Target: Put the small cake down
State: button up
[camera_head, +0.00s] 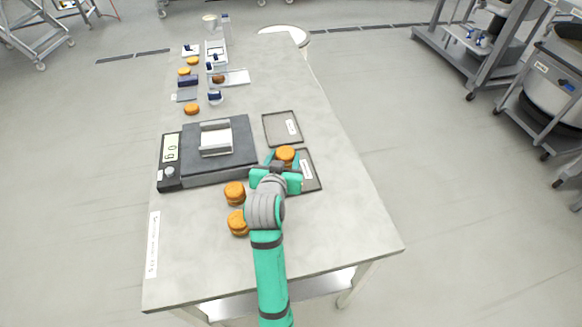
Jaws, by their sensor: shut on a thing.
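A small orange-brown cake (285,153) is between the fingertips of my gripper (284,162), which is shut on it. The gripper and cake are over or beside the near dark tray (310,180), which has a white label. Part of that tray is hidden by the gripper. I cannot tell whether the cake touches anything below it. Two more cakes stand on the table to the left of my arm, one (235,192) just behind the other (238,222).
A dark scale (240,167) reading 0 g, with an empty metal pan (215,138) on it, stands left of the gripper. An empty labelled tray (283,128) lies behind. More cakes and small items crowd the table's far end. The table's right side (350,200) is clear.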

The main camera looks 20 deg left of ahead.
jog(key=shift+w+d+f, duration=0.6)
jog(key=shift+w+f, duration=0.15)
jog(key=shift+f, duration=0.15)
jog(key=shift+w+d+f, duration=0.1)
jog(key=shift+w+f, duration=0.05)
jog(key=shift+f, duration=0.8)
jog(key=shift+w+d+f, duration=0.1)
jog(key=shift+f, duration=0.8)
jog(key=shift+a, duration=0.1)
jog(key=o, duration=0.7)
jog(key=shift+f, duration=0.15)
jog(key=v, duration=1.2)
jog(key=shift+r, duration=0.25)
jog(key=shift+a, duration=0.1)
